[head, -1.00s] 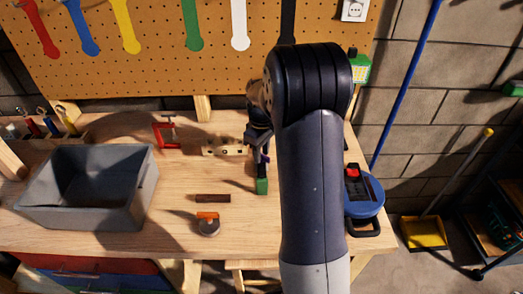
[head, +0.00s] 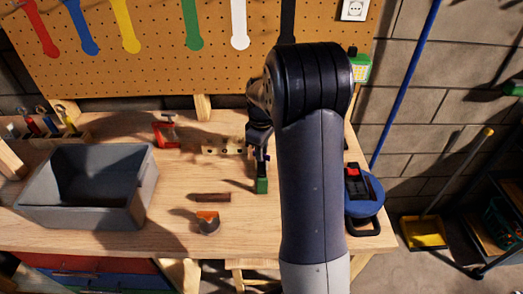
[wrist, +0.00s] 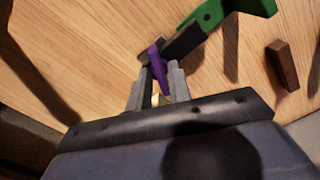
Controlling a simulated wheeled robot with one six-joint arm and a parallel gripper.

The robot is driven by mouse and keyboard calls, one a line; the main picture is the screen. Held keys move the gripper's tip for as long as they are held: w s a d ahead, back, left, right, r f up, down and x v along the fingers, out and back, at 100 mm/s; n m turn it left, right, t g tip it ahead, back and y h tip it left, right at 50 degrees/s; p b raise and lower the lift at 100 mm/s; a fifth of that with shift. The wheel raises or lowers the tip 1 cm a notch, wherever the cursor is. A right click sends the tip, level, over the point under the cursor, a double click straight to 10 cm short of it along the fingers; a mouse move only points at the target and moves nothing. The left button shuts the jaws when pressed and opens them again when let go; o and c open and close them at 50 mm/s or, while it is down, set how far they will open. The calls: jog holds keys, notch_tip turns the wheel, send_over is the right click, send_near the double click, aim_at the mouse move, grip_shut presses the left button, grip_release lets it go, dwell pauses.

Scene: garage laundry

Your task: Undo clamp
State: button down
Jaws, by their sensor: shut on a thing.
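My gripper (wrist: 159,78) is shut on a slim purple piece (wrist: 157,60) in the wrist view. The purple piece stands against a dark bar (wrist: 184,41) with a green handle (wrist: 214,14); they look like one clamp, but the join is partly hidden by the fingers. In the head view my gripper (head: 261,147) is low over the bench, partly behind my arm, and the green handle (head: 262,186) points towards the near edge. A red C-shaped frame (head: 157,135) stands apart, further left.
A light wooden strip with holes (head: 222,150) lies just left of my gripper. A brown block (head: 212,197) and an orange-topped grey item (head: 208,224) lie nearer. A grey bin (head: 140,205) stands left. A blue round tool (head: 365,200) stands right.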

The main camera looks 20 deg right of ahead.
dwell(0.3)
jog(key=c, duration=1.5)
grip_release()
jog(key=shift+c, duration=0.2)
jog(key=shift+r, duration=0.1)
notch_tip(320, 180, up, 11)
jog(key=shift+f+b, duration=0.2)
jog(key=shift+b, duration=0.2)
